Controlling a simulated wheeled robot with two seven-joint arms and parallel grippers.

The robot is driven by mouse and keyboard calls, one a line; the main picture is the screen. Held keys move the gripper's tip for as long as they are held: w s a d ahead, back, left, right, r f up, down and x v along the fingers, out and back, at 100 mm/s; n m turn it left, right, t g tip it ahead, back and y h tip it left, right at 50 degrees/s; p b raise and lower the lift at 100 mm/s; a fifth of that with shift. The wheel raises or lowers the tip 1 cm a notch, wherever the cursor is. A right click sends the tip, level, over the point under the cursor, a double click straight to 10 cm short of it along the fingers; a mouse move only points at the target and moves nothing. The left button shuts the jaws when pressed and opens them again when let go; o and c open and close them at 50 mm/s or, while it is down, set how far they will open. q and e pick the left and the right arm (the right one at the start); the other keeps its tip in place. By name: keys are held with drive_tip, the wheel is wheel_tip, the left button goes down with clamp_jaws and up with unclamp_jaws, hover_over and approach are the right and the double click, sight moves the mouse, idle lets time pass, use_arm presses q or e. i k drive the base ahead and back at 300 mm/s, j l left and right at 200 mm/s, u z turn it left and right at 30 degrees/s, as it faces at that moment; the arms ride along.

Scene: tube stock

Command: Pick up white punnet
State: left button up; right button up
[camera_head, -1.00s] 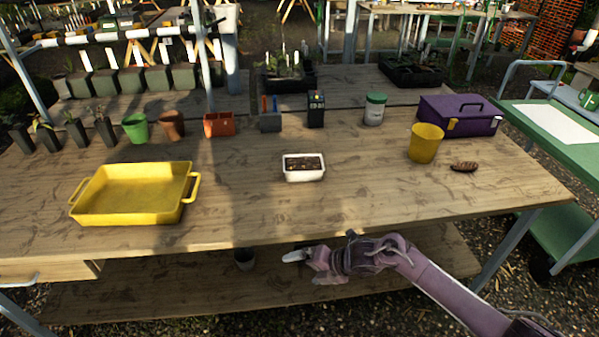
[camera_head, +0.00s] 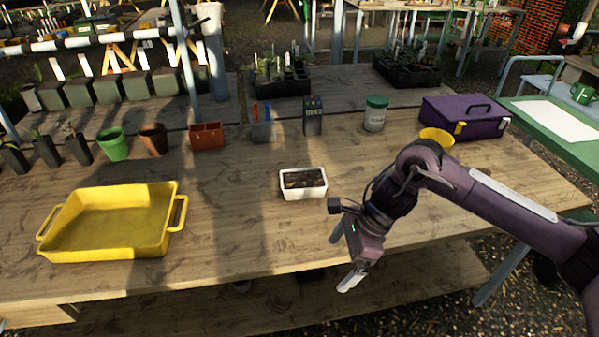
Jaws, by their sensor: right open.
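The white punnet (camera_head: 304,193) stands upright near the middle of the wooden table, with dark contents like soil inside. My right gripper (camera_head: 344,262) is open and empty. It points downward at the table's front edge, below and to the right of the punnet in the picture, and apart from it. One finger shows pale at its lower end; part of the gripper is hidden behind its own body. My left gripper is not in view.
A yellow tray (camera_head: 112,246) lies to the left on the table (camera_head: 235,215). A yellow pot (camera_head: 436,137) is partly hidden behind my right arm. A purple toolbox (camera_head: 466,118), a lidded jar (camera_head: 375,114) and several pots stand along the back. Table around the punnet is clear.

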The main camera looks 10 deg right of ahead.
sight(302, 183)
drive_tip(key=i, duration=1.1)
